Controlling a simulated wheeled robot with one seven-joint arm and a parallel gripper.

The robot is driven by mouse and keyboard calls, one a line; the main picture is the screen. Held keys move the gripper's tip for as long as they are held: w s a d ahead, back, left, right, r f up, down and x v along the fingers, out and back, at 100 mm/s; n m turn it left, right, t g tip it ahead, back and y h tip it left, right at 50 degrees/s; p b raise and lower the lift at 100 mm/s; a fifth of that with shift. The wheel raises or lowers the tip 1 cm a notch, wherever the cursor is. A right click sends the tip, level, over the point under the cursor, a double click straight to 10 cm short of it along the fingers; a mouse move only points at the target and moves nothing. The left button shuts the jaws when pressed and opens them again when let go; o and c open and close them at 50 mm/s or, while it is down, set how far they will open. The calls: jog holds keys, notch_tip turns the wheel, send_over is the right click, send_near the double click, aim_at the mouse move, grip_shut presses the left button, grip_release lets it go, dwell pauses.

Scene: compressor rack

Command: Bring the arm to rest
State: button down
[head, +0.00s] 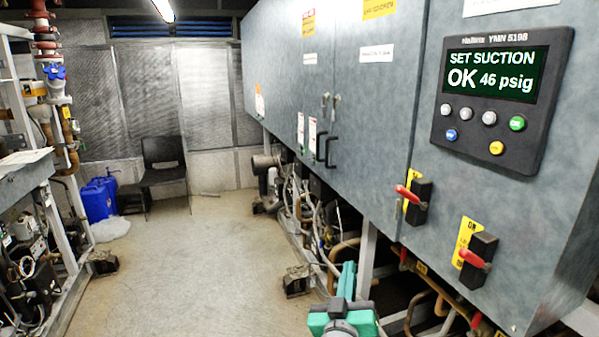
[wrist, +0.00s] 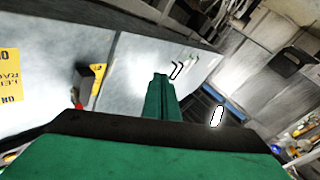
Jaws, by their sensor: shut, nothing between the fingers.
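My gripper (head: 348,267) shows at the bottom of the head view, green, low in front of the rack and pointing away from the camera. In the wrist view my gripper (wrist: 161,77) has its green fingers together, with nothing held. It appears clear of the cabinet, though the gap is hard to judge. The grey cabinet (head: 400,130) fills the right side. Its controller panel (head: 504,98) has a lit screen reading "SET SUCTION OK 46 psig".
Two red-handled switches (head: 408,196) (head: 474,258) stick out of the cabinet front. Pipes (head: 345,245) run beneath it. A pipe frame (head: 70,190) stands at the left. A black chair (head: 163,160) and blue containers (head: 98,198) are at the back. The floor (head: 190,270) between is open.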

jog(key=s+a+f+g+y, duration=0.1)
jog(key=s+a+f, duration=0.3)
jog(key=s+f, duration=0.75)
jog(key=s+a+f+y, duration=0.2)
jog(key=s+a+f, duration=0.2)
jog(key=s+f, duration=0.7)
jog(key=s+a+f+g, duration=0.1)
jog(key=s+f, duration=0.2)
jog(key=s, duration=0.9)
jog(key=s+a+f+m+g+y, duration=0.1)
jog(key=s+a+f, duration=0.1)
jog(key=s, duration=0.9)
jog(key=shift+s+f+y, duration=0.3)
jog(key=shift+s+f, duration=0.1)
jog(key=shift+f, duration=0.45)
